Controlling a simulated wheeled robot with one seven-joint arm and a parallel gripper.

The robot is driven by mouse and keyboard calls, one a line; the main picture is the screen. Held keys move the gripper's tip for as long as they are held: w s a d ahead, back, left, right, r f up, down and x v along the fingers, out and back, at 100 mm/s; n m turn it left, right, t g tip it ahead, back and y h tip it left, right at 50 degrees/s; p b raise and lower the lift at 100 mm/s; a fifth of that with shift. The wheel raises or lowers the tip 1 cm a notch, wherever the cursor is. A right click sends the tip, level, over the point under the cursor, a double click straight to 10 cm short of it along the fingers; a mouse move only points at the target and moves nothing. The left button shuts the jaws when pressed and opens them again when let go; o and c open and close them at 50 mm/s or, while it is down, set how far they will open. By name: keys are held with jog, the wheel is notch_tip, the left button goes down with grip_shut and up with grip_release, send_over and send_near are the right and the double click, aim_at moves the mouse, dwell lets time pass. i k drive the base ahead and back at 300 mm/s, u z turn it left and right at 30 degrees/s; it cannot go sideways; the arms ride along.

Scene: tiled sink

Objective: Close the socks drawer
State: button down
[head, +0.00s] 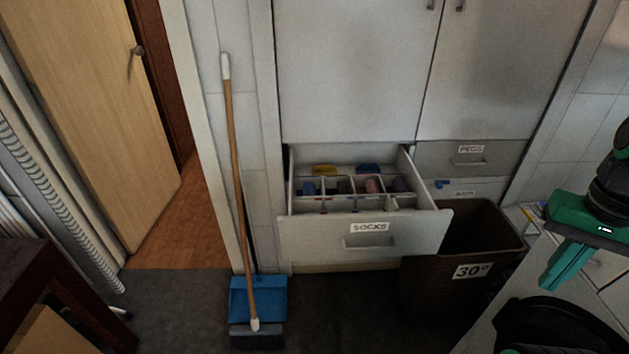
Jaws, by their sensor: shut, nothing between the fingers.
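The socks drawer (312,238) is pulled well out of the white cabinet, low in the middle of the head view. Its front carries a "SOCKS" label (369,227) and a grey handle (370,242). Inside are white dividers and rolled socks (373,185) in several colours. My gripper (563,279) is at the right edge, green and pointing down. It is shut and empty, well to the right of the drawer and apart from it.
A dark bin (425,287) marked "30°" stands just right of the drawer, close to its front. The "PEGS" drawer (468,150) is shut. A broom (238,180) and blue dustpan (262,297) stand left. Dark floor in front of the drawer is clear.

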aim_at(328, 225)
jog(key=i, duration=0.9)
jog(key=u, duration=0.05)
